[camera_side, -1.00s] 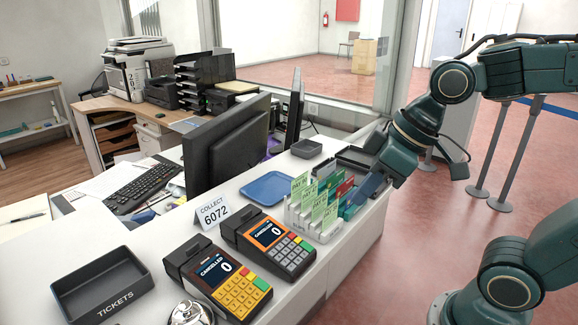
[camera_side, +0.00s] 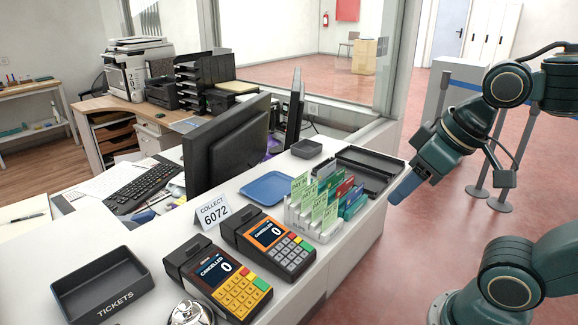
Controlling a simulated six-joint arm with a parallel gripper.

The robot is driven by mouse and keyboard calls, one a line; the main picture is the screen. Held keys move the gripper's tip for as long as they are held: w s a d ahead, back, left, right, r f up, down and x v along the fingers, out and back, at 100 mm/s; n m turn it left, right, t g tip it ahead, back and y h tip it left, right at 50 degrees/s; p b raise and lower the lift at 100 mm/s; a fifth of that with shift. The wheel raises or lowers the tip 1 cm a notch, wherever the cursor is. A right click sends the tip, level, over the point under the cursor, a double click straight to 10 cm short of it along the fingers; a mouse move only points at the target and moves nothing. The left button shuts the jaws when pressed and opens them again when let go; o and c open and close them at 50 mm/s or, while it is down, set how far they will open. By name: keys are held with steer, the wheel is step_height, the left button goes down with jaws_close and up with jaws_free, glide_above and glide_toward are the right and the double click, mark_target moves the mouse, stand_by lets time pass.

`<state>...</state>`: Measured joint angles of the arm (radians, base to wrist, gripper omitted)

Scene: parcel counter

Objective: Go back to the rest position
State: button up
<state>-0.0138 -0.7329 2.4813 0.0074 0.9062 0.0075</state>
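My gripper (camera_side: 404,190) is in the air just right of the counter's right edge, pointing down and to the left. Its blue-grey fingertips look close together, but from this angle I cannot tell whether they are open or shut. No held object shows at them. The card rack (camera_side: 326,233), white with several green, red and teal cards, stands on the counter to the left of the gripper, apart from it.
A black divided tray (camera_side: 372,166) lies at the counter's far right corner, near my gripper. A blue tray (camera_side: 268,187), two card terminals (camera_side: 275,247), a "COLLECT 6072" sign (camera_side: 213,212) and a black TICKETS tray (camera_side: 100,285) are on the counter. The floor right of the counter is open, with barrier posts (camera_side: 515,150) behind.

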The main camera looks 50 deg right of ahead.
steer(key=o, duration=1.1)
steer(key=shift+g, duration=0.3)
steer(key=w+r, duration=0.1)
steer(key=w+a+r, duration=0.1)
steer(key=w, duration=0.1)
steer(key=shift+w+a+r, duration=0.1)
steer(key=shift+a+r, duration=0.05)
steer(key=shift+g, duration=0.5)
steer(key=w+a+r, duration=0.1)
steer(key=w+a, duration=0.1)
steer(key=w+a+r, duration=0.1)
steer(key=w+a, duration=0.1)
steer(key=w, duration=0.1)
steer(key=w+a+r, duration=0.1)
steer(key=w+a, duration=0.1)
steer(key=shift+w+r, duration=0.25)
steer(key=shift+w, duration=0.05)
steer(key=w+a+g, duration=0.1)
steer(key=w+a, duration=0.3)
steer(key=a, duration=0.4)
steer(key=w+a+g, duration=0.1)
steer(key=w+a, duration=0.2)
steer(key=a, duration=0.5)
steer(key=shift+t, duration=0.3)
steer(key=shift+x, duration=5.25)
steer(key=shift+a+r, duration=0.1)
steer(key=shift+a, duration=0.05)
